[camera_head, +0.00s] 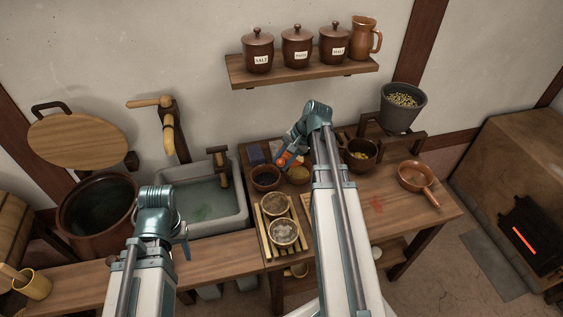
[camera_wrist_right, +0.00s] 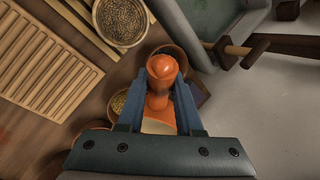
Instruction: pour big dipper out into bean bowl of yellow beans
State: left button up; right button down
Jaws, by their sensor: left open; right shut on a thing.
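My right gripper (camera_head: 290,161) is shut on an orange thing with a rounded end, seen between the fingers in the right wrist view (camera_wrist_right: 160,68). It looks like a handle, perhaps the big dipper's. A pale part shows below it; the rest is hidden. A small bowl of yellow beans (camera_head: 298,175) sits just below this gripper, and its edge shows in the wrist view (camera_wrist_right: 118,104). A dark pot with yellow contents (camera_head: 362,165) stands right of my right arm. My left gripper (camera_head: 183,243) is open near the sink's front edge.
A brown bowl (camera_head: 265,180) stands left of the yellow beans. Two bowls sit on a slatted rack (camera_head: 269,239) in front. A clay pan (camera_head: 413,188) lies at right, and a grey bucket (camera_head: 399,118) of beans stands on a raised stand. The sink (camera_head: 239,207) is left.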

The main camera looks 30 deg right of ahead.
pick_arm(q)
jog(key=shift+f+b, duration=0.35)
pick_arm(e)
jog(key=shift+s+d+r+t+y, duration=0.15)
jog(key=shift+d+r+t+y, duration=0.25)
jog(key=shift+d+r+y, duration=0.65)
pick_arm(q)
jog(key=shift+f+b, duration=1.3)
pick_arm(e)
jog(key=shift+s+d+r+t+y, duration=0.2)
jog(key=shift+d+y, duration=0.35)
jog(key=shift+y, duration=0.25)
jog(key=shift+s+d+r+t+y, duration=0.1)
jog(key=shift+d+r+t+y, duration=0.1)
jog(key=shift+d+y, duration=0.45)
pick_arm(q)
jog(key=shift+f+b, duration=1.8)
pick_arm(e)
jog(key=shift+s+d+r+m+t+y, duration=0.2)
jog(key=shift+d+y, duration=0.4)
jog(key=shift+y, duration=0.1)
jog(key=shift+s+d+r+m+t+y, duration=0.15)
jog(key=shift+d+r+m+t+y, duration=0.05)
jog(key=shift+d+y, duration=0.45)
